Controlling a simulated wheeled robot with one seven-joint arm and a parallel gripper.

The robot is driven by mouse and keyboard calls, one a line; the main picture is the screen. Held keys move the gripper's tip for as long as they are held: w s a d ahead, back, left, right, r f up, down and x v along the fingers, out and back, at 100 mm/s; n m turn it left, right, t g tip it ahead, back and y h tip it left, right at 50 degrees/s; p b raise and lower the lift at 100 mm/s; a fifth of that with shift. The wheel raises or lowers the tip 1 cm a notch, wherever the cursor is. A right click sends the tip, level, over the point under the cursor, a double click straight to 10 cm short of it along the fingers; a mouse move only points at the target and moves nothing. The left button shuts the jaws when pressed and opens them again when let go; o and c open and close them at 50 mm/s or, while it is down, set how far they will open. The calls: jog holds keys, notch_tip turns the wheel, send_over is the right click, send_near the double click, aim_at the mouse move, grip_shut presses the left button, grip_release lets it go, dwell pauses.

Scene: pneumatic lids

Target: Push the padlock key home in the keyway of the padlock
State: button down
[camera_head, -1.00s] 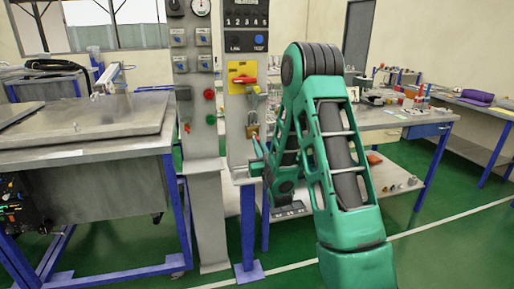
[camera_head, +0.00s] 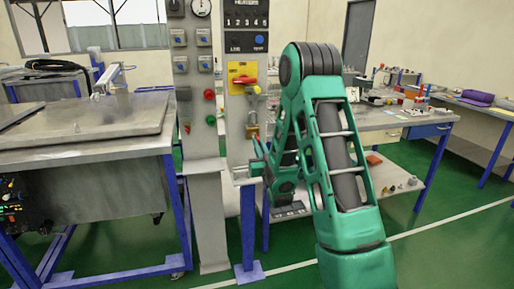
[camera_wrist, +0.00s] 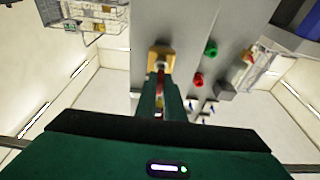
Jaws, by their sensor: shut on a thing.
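The brass padlock (camera_head: 252,132) hangs on the grey panel below a yellow switch plate with a red handle. It also shows in the wrist view (camera_wrist: 161,56), straight ahead of the fingertips. My gripper (camera_wrist: 160,84) is shut on the padlock key, its fingers pointing at the padlock's face. The key is mostly hidden between the fingers; only a thin reddish strip shows there, and I cannot tell surely that it is the key. In the head view my gripper (camera_head: 259,151) is small, just below the padlock. How deep the key sits in the keyway cannot be seen.
The yellow switch plate (camera_head: 242,74) is just above the padlock. A red button (camera_wrist: 198,80) and a green button (camera_wrist: 211,47) stick out beside it. A steel bench (camera_head: 90,128) stands left and a worktable (camera_head: 375,120) right, behind my arm.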

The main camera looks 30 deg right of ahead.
jog(key=shift+w+d, duration=0.2)
jog(key=shift+w, duration=0.45)
jog(key=shift+w+d, duration=0.15)
jog(key=shift+w, duration=0.45)
dwell(0.3)
jog(key=c, duration=1.8)
grip_release()
jog(key=v, duration=0.7)
